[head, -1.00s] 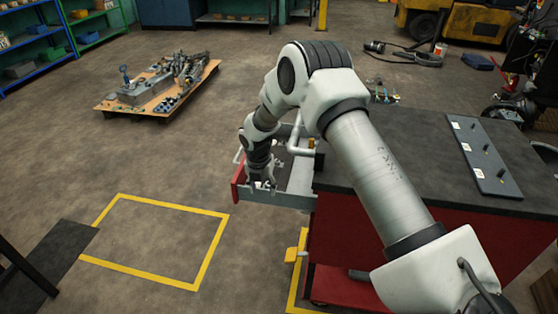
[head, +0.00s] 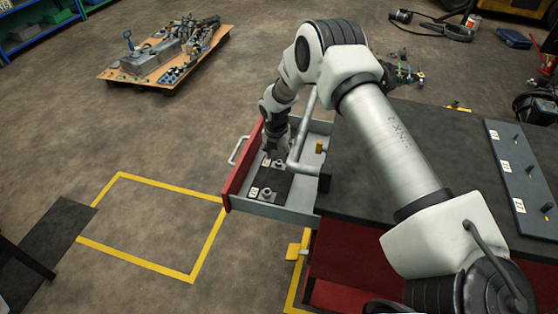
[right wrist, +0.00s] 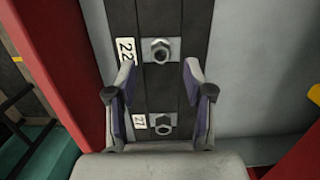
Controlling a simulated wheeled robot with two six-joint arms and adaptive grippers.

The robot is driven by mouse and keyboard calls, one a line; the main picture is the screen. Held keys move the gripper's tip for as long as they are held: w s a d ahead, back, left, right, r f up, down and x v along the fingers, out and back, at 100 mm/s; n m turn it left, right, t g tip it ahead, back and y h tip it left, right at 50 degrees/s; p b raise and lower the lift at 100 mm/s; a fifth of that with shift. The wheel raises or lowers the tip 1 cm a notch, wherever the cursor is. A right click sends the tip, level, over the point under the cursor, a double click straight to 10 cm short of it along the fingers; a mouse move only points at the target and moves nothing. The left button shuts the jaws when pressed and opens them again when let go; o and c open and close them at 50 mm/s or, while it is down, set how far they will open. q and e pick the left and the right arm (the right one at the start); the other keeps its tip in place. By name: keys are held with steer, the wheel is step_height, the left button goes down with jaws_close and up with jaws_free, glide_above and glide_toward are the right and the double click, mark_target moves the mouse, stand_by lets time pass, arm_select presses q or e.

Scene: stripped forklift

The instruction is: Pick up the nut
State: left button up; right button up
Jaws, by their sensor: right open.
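In the right wrist view, one grey hex nut (right wrist: 161,51) sits on a square plate beside a white label reading 22. A second nut (right wrist: 160,123) sits beside a label reading 27. Both are on a dark strip (right wrist: 178,20) inside an open drawer. My right gripper (right wrist: 160,78) is open and empty, its two fingers on either side of the strip, level with the space between the nuts. In the head view my right gripper (head: 272,154) points down into the drawer, and the nearer nut (head: 267,193) shows in front of it. The left gripper is not in view.
The drawer (head: 276,211) has a red front (head: 243,166) and grey walls around the gripper. A dark-topped cabinet (head: 400,185) stands to the right, bearing a grey plate with pegs (head: 520,175). A pallet of parts (head: 165,55) lies at the far left. The floor between is mostly clear.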

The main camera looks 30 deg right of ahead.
mark_target(279, 166)
steer(key=f, duration=0.2)
steer(key=d+f, duration=0.1)
steer(key=shift+w+f, duration=0.25)
steer(key=shift+f, duration=0.05)
steer(key=shift+a+r, duration=0.15)
steer(key=shift+s+a, duration=0.1)
steer(key=shift+c, duration=1.1)
jaws_close()
